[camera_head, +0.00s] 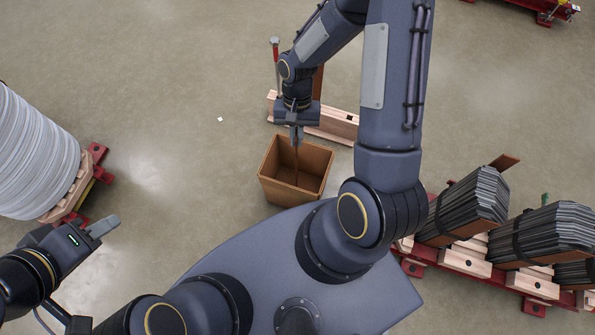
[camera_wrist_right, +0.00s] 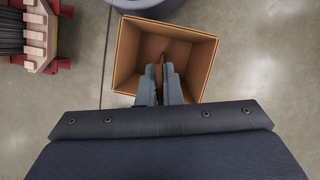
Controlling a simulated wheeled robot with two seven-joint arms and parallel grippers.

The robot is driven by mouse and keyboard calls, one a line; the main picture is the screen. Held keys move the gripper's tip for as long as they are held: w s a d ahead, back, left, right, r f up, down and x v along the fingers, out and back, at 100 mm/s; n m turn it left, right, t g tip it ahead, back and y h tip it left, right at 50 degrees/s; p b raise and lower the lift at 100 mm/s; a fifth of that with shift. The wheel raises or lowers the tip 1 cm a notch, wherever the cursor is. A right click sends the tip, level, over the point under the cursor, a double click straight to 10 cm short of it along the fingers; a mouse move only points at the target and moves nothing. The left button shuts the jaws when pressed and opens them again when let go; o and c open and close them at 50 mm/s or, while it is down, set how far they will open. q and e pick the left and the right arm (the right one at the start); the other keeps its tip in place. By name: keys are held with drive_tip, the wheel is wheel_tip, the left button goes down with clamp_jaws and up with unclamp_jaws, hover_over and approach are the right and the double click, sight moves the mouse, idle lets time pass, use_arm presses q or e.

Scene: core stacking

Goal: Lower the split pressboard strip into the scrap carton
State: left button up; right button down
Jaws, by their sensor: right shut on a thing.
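The scrap carton (camera_head: 285,193) is an open, square brown box on the floor in front of my base. It also shows in the right wrist view (camera_wrist_right: 128,50), below my fingers. My right gripper (camera_head: 296,138) is over the carton's far part, pointing down. In the wrist view its fingers (camera_wrist_right: 168,92) are shut on the brown pressboard strip (camera_wrist_right: 168,72). The strip (camera_head: 295,165) hangs down inside the carton's opening; whether its lower end touches the bottom cannot be told. My left gripper (camera_head: 103,227) is at the lower left, away from the carton; its finger gap is unclear.
A pale wooden beam (camera_head: 340,123) lies behind the carton, with a red-headed hammer-like tool (camera_head: 275,50) near it. Dark laminated stacks (camera_head: 465,207) stand on red stands at right. A large white coil (camera_head: 35,155) stands at left. The floor left of the carton is clear.

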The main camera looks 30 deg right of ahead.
drive_tip(key=shift+f+b, duration=0.35)
drive_tip(key=shift+f, duration=0.2)
idle(0.4)
drive_tip(key=c, duration=1.5)
unclamp_jaws()
drive_tip(key=shift+r, duration=0.1)
drive_tip(key=p+v, duration=0.2)
drive_tip(key=v, duration=0.4)
drive_tip(key=shift+w+r, duration=0.1)
drive_tip(key=shift+r, duration=0.05)
drive_tip(key=shift+w+d+r+p, duration=0.2)
drive_tip(key=shift+r+p, duration=0.2)
drive_tip(key=shift+r, duration=0.25)
